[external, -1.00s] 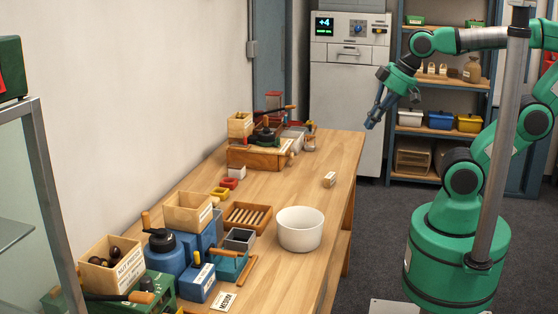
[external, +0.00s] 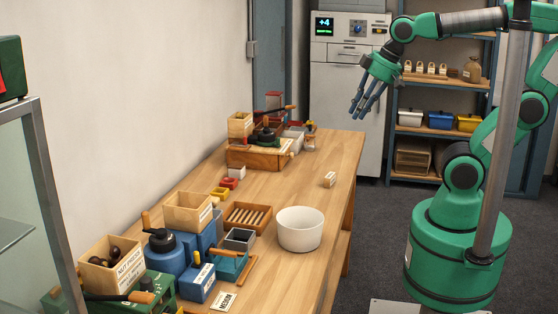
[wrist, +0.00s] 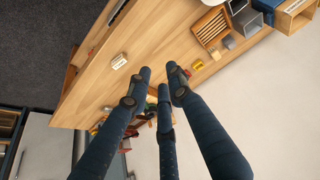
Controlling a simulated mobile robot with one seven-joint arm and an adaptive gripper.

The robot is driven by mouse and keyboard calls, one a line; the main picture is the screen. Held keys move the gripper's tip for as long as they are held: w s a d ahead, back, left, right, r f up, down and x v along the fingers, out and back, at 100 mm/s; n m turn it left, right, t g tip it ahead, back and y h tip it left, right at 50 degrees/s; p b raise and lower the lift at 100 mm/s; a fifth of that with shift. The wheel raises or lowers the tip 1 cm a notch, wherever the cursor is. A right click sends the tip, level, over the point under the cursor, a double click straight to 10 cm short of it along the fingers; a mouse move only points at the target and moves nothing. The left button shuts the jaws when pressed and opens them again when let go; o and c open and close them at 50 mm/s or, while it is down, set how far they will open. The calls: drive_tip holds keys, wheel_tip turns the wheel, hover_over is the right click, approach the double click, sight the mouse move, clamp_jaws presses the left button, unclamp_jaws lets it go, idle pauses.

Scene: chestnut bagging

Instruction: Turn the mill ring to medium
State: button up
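A blue mill (external: 165,258) with a dark round top (external: 161,240) and a wooden knob stands at the near left of the bench. A white card (external: 223,301) that seems to read "MEDIUM" lies in front of it. A green mill (external: 160,289) with a crank and wooden handle stands nearer. Another mill (external: 265,136) with a dark top stands at the far end. I cannot tell which part is the ring or its setting. My gripper (external: 360,108) is open and empty, high above the bench's far right. Its spread fingers also show in the wrist view (wrist: 160,80).
A white bowl (external: 300,230) stands at the bench's right edge. A small pale block (external: 330,180) lies alone beyond it. A slatted wooden tray (external: 248,217) and wooden boxes (external: 188,212) crowd the left side. The bench's middle right (external: 285,186) is mostly clear.

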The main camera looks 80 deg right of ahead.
drive_tip(key=w+d+r+m+g+p, duration=0.15)
drive_tip(key=w+d+p, duration=0.25)
drive_tip(key=w+d, duration=0.5)
drive_tip(key=w+d+r+m+g+p, duration=0.15)
drive_tip(key=w+d+p, duration=0.25)
drive_tip(key=w, duration=0.9)
drive_tip(key=w+d+f+g+p, duration=0.1)
drive_tip(key=w+d+f+p, duration=0.2)
drive_tip(key=w+d+f, duration=0.3)
drive_tip(key=w+d+f+g+p, duration=0.1)
drive_tip(key=w+d+f+p, duration=0.3)
drive_tip(key=d, duration=0.7)
drive_tip(key=shift+w+f+m, duration=0.4)
drive_tip(key=shift+w+f, duration=0.45)
drive_tip(key=shift+w, duration=0.3)
drive_tip(key=shift+d+f, duration=0.1)
wheel_tip(320, 180, down, 14)
drive_tip(key=shift+r, duration=0.25)
